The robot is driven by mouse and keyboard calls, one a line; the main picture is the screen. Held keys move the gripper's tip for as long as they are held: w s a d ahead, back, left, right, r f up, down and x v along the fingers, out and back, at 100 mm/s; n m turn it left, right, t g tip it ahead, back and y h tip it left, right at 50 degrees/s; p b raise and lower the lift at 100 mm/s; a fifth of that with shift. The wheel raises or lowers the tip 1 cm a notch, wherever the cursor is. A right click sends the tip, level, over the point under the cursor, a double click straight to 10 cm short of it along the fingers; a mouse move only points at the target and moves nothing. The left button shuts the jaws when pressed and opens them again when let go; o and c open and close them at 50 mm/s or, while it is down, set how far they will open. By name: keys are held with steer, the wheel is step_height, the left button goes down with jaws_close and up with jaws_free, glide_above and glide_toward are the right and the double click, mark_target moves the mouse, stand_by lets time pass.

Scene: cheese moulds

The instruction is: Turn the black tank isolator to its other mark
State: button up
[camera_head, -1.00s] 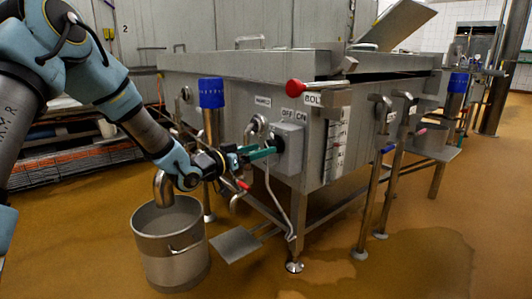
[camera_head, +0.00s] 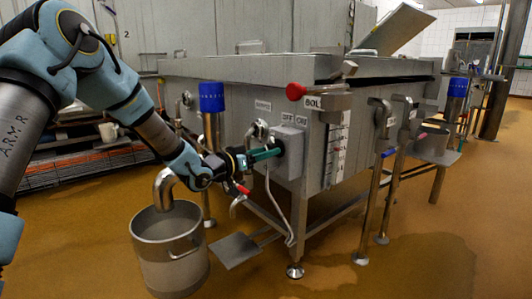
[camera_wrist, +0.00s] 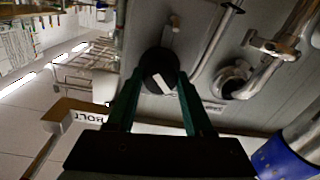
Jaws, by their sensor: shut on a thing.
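The black tank isolator (camera_head: 279,146) is a round knob on a grey box on the tank's near side, with OFF and ON labels above it. In the wrist view the knob (camera_wrist: 157,64) shows a white line across its face, slanted in the picture. My gripper (camera_head: 272,152) reaches it from the left with its green fingers. In the wrist view the two fingers of my gripper (camera_wrist: 162,78) lie on either side of the knob, shut on it. Which label the white line points to, I cannot tell.
A steel bucket (camera_head: 170,262) stands on the floor below my arm. A blue-capped post (camera_head: 211,97) is left of the box. Wet floor lies at the front right.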

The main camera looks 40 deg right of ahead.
jaws_close()
steer(key=shift+m, duration=0.3)
steer(key=m+b, duration=1.3)
steer(key=m, duration=0.4)
steer(key=shift+w+f+m+g+b, duration=0.1)
steer(key=shift+m+g+b, duration=0.2)
steer(key=shift+m, duration=0.1)
steer(key=o, duration=0.8)
jaws_free()
